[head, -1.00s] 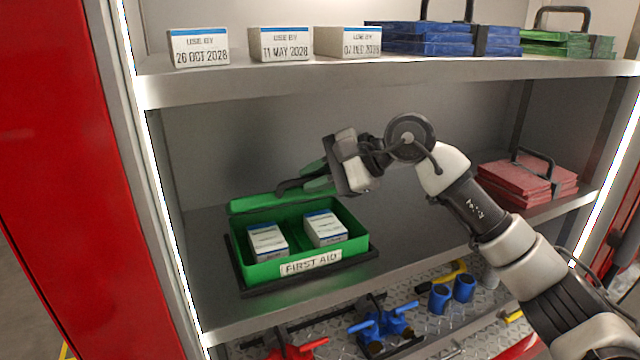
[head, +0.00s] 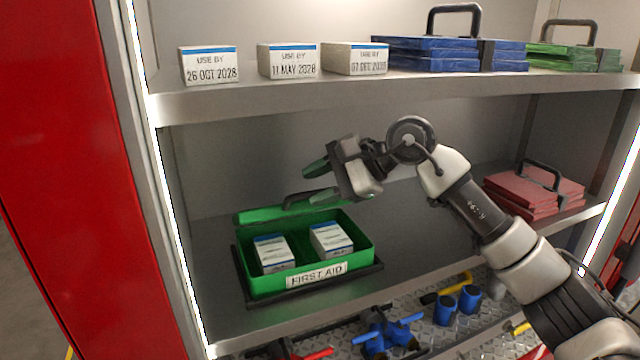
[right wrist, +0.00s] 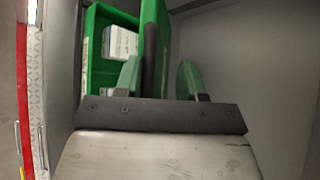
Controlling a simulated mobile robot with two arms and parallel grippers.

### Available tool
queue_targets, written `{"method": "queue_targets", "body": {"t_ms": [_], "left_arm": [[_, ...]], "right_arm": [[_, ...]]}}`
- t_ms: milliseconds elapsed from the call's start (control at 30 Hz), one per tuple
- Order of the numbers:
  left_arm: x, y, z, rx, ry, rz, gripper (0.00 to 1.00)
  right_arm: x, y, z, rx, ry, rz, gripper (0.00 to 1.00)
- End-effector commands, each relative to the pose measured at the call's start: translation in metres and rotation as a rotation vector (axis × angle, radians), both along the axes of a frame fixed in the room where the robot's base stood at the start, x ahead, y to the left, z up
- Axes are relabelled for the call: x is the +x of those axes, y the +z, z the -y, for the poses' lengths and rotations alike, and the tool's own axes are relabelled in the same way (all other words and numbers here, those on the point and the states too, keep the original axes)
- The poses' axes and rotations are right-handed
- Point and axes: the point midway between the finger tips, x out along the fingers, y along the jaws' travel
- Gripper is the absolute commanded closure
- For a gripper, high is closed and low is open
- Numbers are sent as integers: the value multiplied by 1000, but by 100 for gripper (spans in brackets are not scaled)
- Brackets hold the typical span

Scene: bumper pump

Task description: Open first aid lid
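The green first aid box (head: 262,286) sits on the middle shelf with its interior exposed and two white-and-blue cartons inside. Its green lid (head: 262,215) stands raised along the back edge; it also shows in the right wrist view (right wrist: 155,25). The lid's dark handle (head: 298,200) is at the lid's upper edge, just below my right gripper. My right gripper (head: 318,182) is open, its two green fingertips apart and nothing clearly held. In the right wrist view the gripper (right wrist: 160,80) has the dark handle showing beyond and between its fingers. My left gripper is not in view.
Use-by cartons (head: 288,61), blue cases (head: 425,52) and green cases (head: 570,57) stand on the upper shelf. Red cases (head: 530,190) lie on the middle shelf at right. Blue and red fittings lie below. The shelf between box and red cases is clear.

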Motion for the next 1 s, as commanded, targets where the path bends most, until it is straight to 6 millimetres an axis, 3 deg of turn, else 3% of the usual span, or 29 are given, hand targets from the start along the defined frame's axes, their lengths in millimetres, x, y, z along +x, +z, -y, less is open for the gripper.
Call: {"method": "queue_targets", "body": {"t_ms": [267, 700, 1000], "left_arm": [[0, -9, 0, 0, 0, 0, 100], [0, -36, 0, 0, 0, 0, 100], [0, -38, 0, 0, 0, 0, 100]], "right_arm": [[-3, 7, 14, 1, -3, 3, 61], [-25, 48, 80, 0, -2, 1, 61], [-28, 56, 89, -1, 1, -1, 61]]}}
